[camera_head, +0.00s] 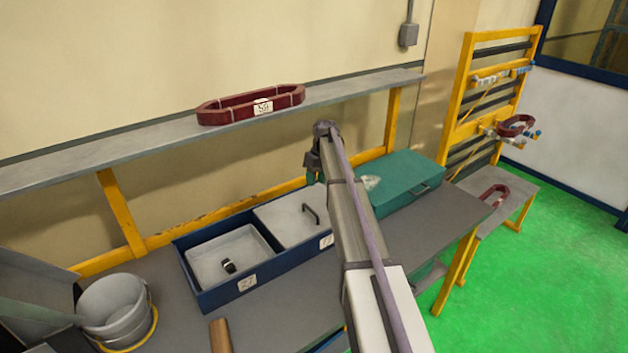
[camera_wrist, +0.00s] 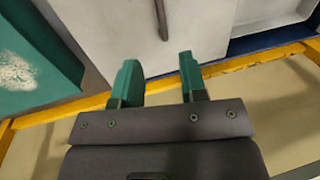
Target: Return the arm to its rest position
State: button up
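My arm reaches up from the bottom of the head view over the workbench. My gripper (camera_head: 314,177) hangs at its far end, above the gap between the blue tray box and the teal case, and is partly hidden by my arm. In the wrist view my gripper (camera_wrist: 159,75) shows two green fingers standing well apart with nothing between them. Beyond the fingertips lies the light grey lid (camera_wrist: 120,35) with its dark handle (camera_wrist: 163,15). The fingers appear apart from the lid.
The blue tray box (camera_head: 215,300) holds a dark part (camera_head: 229,266). A teal case (camera_head: 405,180) stands to the right. A shelf (camera_head: 150,142) with a dark red coil (camera_head: 225,113) runs behind. A bucket (camera_head: 112,305) stands left. Yellow rack (camera_head: 458,90) and green floor (camera_head: 550,270) lie right.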

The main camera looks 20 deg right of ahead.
dwell(0.4)
jog(key=s+a+f+b, duration=0.2)
jog(key=s+a, duration=0.5)
jog(key=s, duration=0.5)
jog(key=s+a+f+m+h+b, duration=0.1)
jog(key=s+a+f+b, duration=0.1)
jog(key=s+a, duration=0.6)
jog(key=s+a+f+m+h+b, duration=0.1)
jog(key=s+a+f+b, duration=0.2)
jog(key=s+a, duration=0.4)
jog(key=s, duration=0.9)
jog(key=shift+s+a, duration=0.2)
jog(key=shift+s, duration=0.05)
jog(key=shift+f, duration=0.15)
